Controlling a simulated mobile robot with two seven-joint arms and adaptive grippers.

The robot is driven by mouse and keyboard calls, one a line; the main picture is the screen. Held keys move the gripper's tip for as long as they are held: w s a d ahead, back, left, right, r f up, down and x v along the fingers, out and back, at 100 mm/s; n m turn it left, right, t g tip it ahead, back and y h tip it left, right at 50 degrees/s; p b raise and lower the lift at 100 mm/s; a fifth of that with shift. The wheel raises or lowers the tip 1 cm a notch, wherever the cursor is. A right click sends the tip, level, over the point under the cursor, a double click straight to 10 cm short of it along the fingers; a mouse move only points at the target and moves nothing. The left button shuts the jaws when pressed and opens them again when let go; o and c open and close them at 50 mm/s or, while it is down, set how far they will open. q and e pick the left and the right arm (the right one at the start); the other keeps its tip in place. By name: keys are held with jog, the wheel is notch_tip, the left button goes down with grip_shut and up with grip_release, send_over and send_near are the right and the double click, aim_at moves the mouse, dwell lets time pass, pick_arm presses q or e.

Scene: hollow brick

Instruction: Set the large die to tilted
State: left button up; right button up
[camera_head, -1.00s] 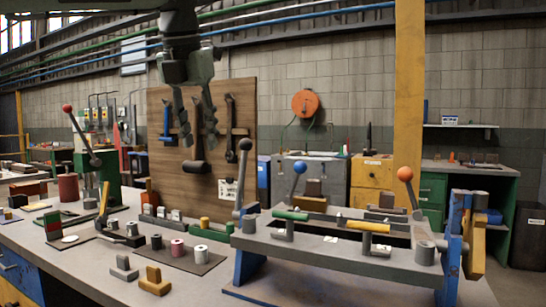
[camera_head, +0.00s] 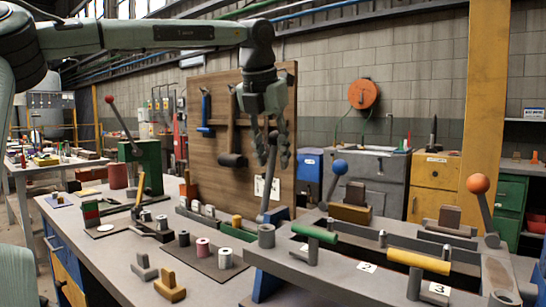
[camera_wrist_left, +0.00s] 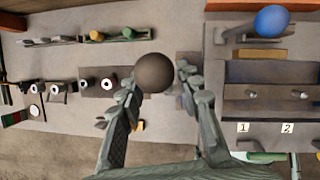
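A bench fixture (camera_head: 345,270) carries a grey lever (camera_head: 268,178), a blue-knobbed lever (camera_head: 339,167) and an orange-knobbed lever (camera_head: 479,184). Stepped brown blocks sit on it, one near the blue lever (camera_head: 351,212) and one further right (camera_head: 452,218). I cannot tell which part is the large die. My left gripper (camera_head: 272,155) points down around the top of the grey lever. In the left wrist view the lever's dark round knob (camera_wrist_left: 153,73) lies between the open fingers (camera_wrist_left: 157,82), nearer the left one. My right gripper is out of view.
A green handle (camera_head: 315,233) and a yellow handle (camera_head: 418,262) stand at the fixture's front, near number labels. Small spools (camera_head: 203,247) and blocks (camera_head: 170,285) lie on the bench left of it. A wooden tool board (camera_head: 225,165) stands behind the gripper.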

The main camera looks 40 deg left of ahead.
pick_arm(q)
jog(key=shift+w+a+f, duration=0.1)
jog(key=shift+w+f, duration=0.05)
jog(key=shift+f, duration=0.15)
grip_shut()
